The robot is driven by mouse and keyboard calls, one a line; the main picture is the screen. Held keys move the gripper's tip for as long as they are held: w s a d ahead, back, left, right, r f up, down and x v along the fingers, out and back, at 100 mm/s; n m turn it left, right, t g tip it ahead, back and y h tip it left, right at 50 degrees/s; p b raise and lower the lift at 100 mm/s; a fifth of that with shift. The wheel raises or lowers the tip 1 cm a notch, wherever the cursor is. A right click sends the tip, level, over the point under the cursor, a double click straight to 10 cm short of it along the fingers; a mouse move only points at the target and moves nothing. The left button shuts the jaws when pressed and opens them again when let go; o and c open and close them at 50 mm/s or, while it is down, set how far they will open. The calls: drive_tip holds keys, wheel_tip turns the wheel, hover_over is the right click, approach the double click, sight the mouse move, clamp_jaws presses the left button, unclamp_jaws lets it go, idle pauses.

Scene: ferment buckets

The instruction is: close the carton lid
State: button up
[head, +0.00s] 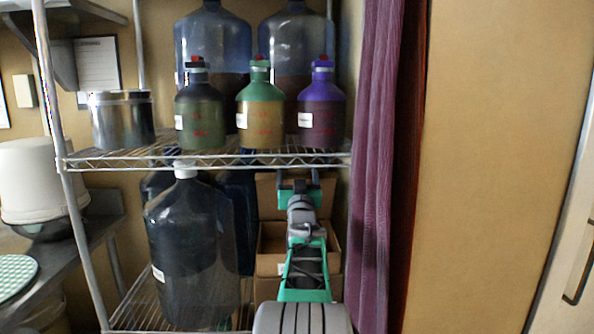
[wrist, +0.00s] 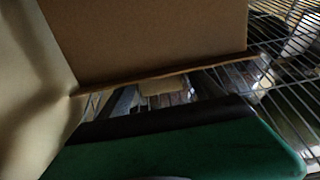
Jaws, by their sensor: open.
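The open carton (head: 268,264) stands at the right end of the lower shelf in the head view, partly hidden by my arm. Its brown lid (head: 266,198) appears raised upright behind the opening. My gripper (head: 299,177) is open and empty, in front of the raised lid's upper part. In the wrist view, a large brown cardboard panel (wrist: 150,38) fills the top and a paler panel (wrist: 32,95) is at the left. I cannot tell which carton parts these are. My gripper's green and black part (wrist: 190,150) crosses the bottom; contact with the cardboard cannot be told.
A large dark bottle (head: 192,250) stands left of the carton. The upper wire shelf (head: 225,160) holds several bottles and a steel pot (head: 121,118), above my gripper. A purple curtain (head: 372,170) hangs close on the right. Wire shelving (wrist: 290,85) shows in the wrist view.

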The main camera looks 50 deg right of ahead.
drive_tip(key=shift+w+d+r, duration=0.1)
drive_tip(key=shift+w+d, duration=0.05)
drive_tip(key=shift+d, duration=0.05)
drive_tip(key=shift+c, duration=0.5)
clamp_jaws()
idle(0.4)
